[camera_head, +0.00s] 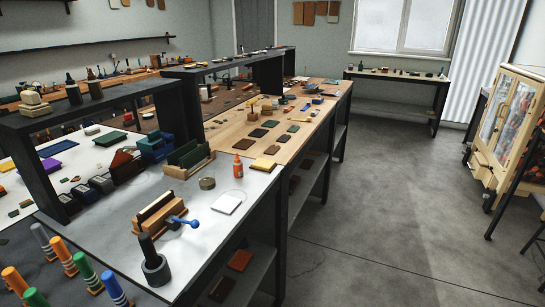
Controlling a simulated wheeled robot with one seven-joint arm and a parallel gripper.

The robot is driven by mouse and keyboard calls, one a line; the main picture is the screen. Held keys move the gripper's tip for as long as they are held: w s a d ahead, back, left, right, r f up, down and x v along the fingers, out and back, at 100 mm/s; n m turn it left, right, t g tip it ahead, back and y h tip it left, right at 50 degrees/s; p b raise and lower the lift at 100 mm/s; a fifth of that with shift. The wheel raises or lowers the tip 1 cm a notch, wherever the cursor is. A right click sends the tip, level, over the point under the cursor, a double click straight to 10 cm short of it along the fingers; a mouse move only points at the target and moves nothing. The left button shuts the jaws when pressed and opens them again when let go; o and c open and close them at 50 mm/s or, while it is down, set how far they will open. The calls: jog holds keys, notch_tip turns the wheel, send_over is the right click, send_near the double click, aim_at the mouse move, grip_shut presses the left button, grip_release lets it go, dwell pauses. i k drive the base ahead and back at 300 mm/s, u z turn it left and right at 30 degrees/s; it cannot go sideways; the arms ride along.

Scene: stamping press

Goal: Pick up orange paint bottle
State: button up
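A small orange bottle (238,167) stands upright on the white-topped workbench (212,232), near its right side. A yellow pad (263,164) lies to its right and a round olive tin (207,183) sits to its left. A white square tile (228,203) lies in front of it. Nothing touches the bottle as far as I can see. My gripper is not in view.
A wooden holder (160,221) with a blue-handled tool, a dark cylinder stand (154,262) and a wooden rack of green sheets (188,160) crowd the bench. A black shelf frame (38,178) rises at left. Grey floor (390,190) is open on the right, before a wooden cabinet (507,125).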

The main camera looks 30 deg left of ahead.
aim_at(237, 165)
jog(key=u, duration=0.35)
jog(key=i, duration=1.25)
jog(key=u, duration=0.6)
